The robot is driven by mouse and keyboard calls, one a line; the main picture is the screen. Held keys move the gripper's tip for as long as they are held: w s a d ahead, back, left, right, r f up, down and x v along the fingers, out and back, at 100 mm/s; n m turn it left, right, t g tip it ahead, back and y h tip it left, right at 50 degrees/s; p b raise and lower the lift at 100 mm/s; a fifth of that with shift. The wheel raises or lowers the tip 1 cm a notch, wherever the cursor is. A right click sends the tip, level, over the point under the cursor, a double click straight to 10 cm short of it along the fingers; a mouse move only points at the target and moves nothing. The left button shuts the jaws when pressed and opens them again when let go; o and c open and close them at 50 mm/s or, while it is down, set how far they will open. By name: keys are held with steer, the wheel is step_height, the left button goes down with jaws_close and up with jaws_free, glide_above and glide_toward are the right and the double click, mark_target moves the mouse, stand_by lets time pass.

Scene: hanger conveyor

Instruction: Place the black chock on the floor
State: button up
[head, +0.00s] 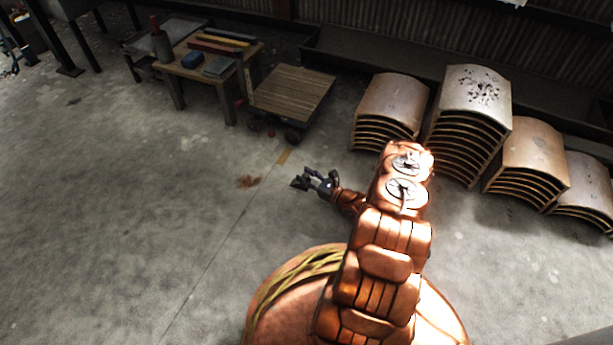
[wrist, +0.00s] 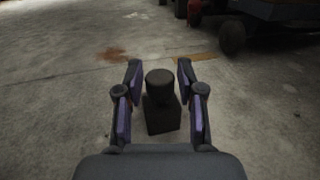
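The black chock (wrist: 162,115) shows in the wrist view as a dark block with a round knob on top. It is upright between the two fingers of my gripper (wrist: 159,82). The fingers are apart, with a narrow gap visible on each side of the knob. The chock appears to be at floor level, but its contact with the floor is hard to make out. In the head view my gripper (head: 312,181) is low over the concrete floor, and the chock is too small and dark there to tell from the fingers.
A wooden-topped cart (head: 291,93) on wheels stands beyond my gripper; its wheel (wrist: 232,37) shows in the wrist view. A work table (head: 229,81) with bars and boxes is left of it. Stacked curved panels (head: 390,101) stand at right. The floor at left is clear.

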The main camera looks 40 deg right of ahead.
steer(key=shift+o, duration=0.9)
